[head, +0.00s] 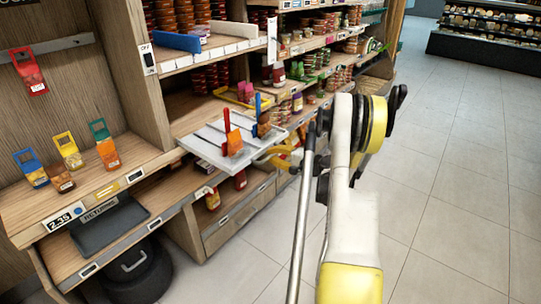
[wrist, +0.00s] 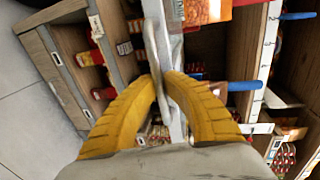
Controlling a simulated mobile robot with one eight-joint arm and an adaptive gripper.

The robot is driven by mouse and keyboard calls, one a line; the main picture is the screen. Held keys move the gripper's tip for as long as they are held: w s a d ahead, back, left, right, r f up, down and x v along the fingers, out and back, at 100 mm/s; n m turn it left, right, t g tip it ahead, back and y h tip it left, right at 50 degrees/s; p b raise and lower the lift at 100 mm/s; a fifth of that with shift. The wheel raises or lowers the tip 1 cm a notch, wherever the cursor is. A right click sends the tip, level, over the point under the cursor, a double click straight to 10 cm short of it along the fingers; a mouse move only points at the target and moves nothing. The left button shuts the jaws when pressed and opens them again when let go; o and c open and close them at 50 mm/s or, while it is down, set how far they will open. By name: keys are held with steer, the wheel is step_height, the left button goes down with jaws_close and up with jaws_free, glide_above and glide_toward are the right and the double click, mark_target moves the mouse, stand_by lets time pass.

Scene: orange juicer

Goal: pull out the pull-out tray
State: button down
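The pull-out tray (head: 203,149) is a flat, pale grey tray that juts out from the shelf unit in the head view. A red-handled item (head: 233,143) and a blue-handled item (head: 262,122) stand on it. My gripper (head: 274,154) is at the tray's right front edge, partly hidden behind my arm. In the wrist view the yellow fingers (wrist: 163,84) close from both sides on the tray's narrow grey edge piece (wrist: 158,40), with their tips against it. The exact contact is partly hidden by the fingers.
A wooden shelf (head: 100,187) with several small bags and a dark tray (head: 108,226) below stand at left. Stocked shelves rise behind. A black round bin (head: 135,270) sits low at left. The tiled floor (head: 450,210) at right is clear.

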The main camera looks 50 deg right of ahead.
steer(key=c, duration=1.5)
jaws_free()
steer(key=v, duration=1.2)
steer(key=shift+d, duration=0.1)
steer(key=w+a+r+n+g+y, duration=0.1)
steer(key=w+a+r+n+g, duration=0.15)
steer(key=a, duration=0.65)
steer(key=w+a+r+n+g, duration=0.2)
steer(key=a+r, duration=0.2)
steer(key=a, duration=0.5)
steer(key=w+a+r+n+g+y, duration=0.1)
steer(key=w+a+r+n+g, duration=0.15)
steer(key=a, duration=0.65)
steer(key=s+a+r+n+h, duration=0.1)
steer(key=s+a+n, duration=0.2)
steer(key=s+a, duration=0.2)
steer(key=s+a+n+g+h, duration=0.1)
steer(key=s+a+n, duration=0.2)
steer(key=s+a, duration=0.3)
steer(key=s+a+r+n+h, duration=0.1)
steer(key=s+a+n, duration=0.3)
steer(key=a, duration=0.5)
steer(key=shift+s+a+r, duration=0.1)
steer(key=shift+s+r, duration=0.05)
steer(key=shift+s, duration=0.35)
steer(key=shift+s+a+r, duration=0.1)
steer(key=shift+s+r, duration=0.05)
steer(key=shift+s, duration=0.4)
